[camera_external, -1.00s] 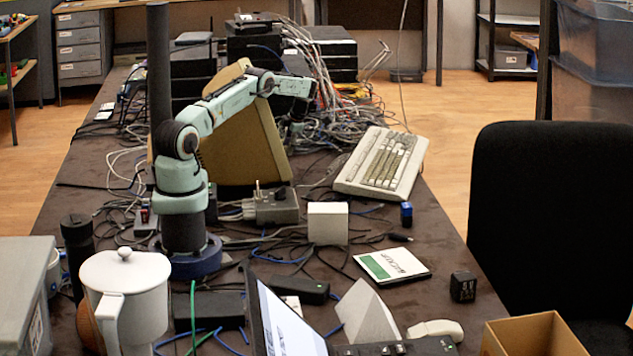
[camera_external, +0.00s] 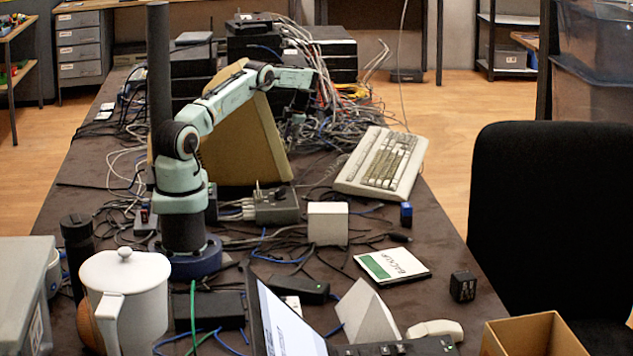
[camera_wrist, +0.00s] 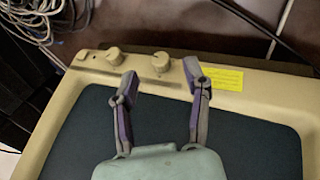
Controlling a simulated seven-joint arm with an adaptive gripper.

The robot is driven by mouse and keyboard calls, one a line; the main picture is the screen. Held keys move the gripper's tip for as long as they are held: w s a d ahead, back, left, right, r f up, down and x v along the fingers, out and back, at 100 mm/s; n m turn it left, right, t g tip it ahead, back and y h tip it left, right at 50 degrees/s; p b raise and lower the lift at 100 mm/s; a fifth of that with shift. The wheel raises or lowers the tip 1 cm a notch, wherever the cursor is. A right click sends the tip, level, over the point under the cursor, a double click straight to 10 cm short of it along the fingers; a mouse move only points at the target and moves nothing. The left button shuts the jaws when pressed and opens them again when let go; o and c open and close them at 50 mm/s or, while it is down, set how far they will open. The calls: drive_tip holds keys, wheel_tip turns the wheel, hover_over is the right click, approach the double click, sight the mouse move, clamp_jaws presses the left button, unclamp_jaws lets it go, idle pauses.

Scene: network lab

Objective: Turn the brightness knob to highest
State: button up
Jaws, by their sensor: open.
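A beige monitor (camera_external: 245,150) leans on the bench; its dark screen (camera_wrist: 250,135) and beige frame fill much of the wrist view. On the frame are two round beige knobs, a left knob (camera_wrist: 115,57) and a right knob (camera_wrist: 160,62) with a mark on its face. I cannot read which is for brightness. My gripper (camera_wrist: 161,71) is open and empty. Its fingertips are to either side of the right knob, the left fingertip also close to the left knob. I cannot tell whether they touch. In the external view my gripper (camera_external: 299,101) is above the monitor's far side.
Tangled cables (camera_external: 325,130) lie beyond the monitor. A keyboard (camera_external: 382,163) lies to its right.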

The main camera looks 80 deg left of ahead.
drive_tip(key=v, duration=0.9)
drive_tip(key=shift+d+r, duration=0.1)
drive_tip(key=shift+r, duration=0.05)
drive_tip(key=shift+s+a+f+n+g+y, duration=0.35)
drive_tip(key=shift+a+f+y, duration=0.35)
drive_tip(key=shift+f, duration=1.2)
drive_tip(key=shift+s+a+f+n+g+y, duration=0.1)
drive_tip(key=shift+s+a+f+n+y, duration=0.4)
drive_tip(key=shift+f, duration=1.4)
drive_tip(key=shift+s+a+f+n+g+y, duration=0.25)
drive_tip(key=shift+a+f+y, duration=0.6)
drive_tip(key=shift+f, duration=1)
drive_tip(key=shift+d, duration=0.15)
drive_tip(key=shift+s, duration=0.1)
clamp_jaws()
